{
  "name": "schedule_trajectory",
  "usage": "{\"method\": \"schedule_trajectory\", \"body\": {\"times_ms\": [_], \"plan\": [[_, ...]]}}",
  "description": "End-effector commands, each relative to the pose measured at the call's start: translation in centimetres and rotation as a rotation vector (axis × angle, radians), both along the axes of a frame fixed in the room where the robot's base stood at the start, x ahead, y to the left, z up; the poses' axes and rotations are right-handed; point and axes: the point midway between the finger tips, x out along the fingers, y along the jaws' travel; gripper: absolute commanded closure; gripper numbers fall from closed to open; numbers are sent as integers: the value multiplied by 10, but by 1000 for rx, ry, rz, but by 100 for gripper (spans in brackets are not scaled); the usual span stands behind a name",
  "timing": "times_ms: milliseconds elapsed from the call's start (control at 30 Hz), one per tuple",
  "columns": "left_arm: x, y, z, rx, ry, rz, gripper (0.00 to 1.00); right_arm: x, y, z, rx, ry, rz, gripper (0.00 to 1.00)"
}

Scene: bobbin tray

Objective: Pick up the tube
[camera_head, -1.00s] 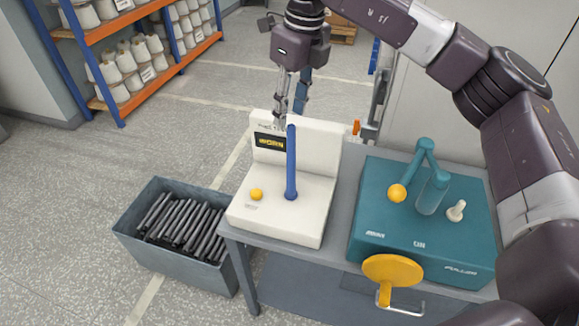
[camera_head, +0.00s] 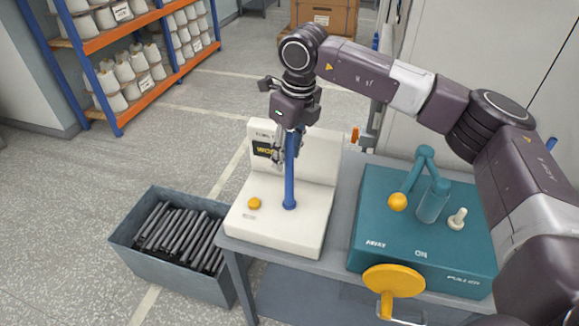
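A blue tube (camera_head: 290,180) stands upright on the white machine (camera_head: 318,215), beside a yellow button (camera_head: 254,203). My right gripper (camera_head: 287,150) points down at the upper part of the tube. Its fingers are next to the tube, one showing on its left side. The gripper body and fingers partly overlap the tube's top, and I cannot tell whether they touch or grip it. My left gripper is not in view.
A grey bin (camera_head: 190,285) of dark tubes stands on the floor at left. A teal machine (camera_head: 380,235) with a yellow handwheel (camera_head: 394,281) sits to the right on the grey table (camera_head: 338,262). Shelves (camera_head: 120,120) of cones stand at upper left.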

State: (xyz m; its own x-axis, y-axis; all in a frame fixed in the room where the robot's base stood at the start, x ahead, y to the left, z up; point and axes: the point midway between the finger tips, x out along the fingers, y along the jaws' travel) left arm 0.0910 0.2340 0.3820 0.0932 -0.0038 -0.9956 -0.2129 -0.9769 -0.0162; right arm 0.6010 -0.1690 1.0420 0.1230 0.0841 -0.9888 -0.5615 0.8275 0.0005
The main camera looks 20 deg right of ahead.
Motion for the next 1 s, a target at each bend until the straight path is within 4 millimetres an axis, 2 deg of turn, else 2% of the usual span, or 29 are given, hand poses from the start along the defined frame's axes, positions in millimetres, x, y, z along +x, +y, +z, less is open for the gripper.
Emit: {"method": "schedule_trajectory", "body": {"times_ms": [267,600,1000], "plan": [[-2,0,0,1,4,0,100,1,1,-5,0,-1,1,64],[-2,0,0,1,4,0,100,1,1,-4,0,-1,1,100],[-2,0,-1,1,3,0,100,1,1,1,0,-2,1,100]]}}
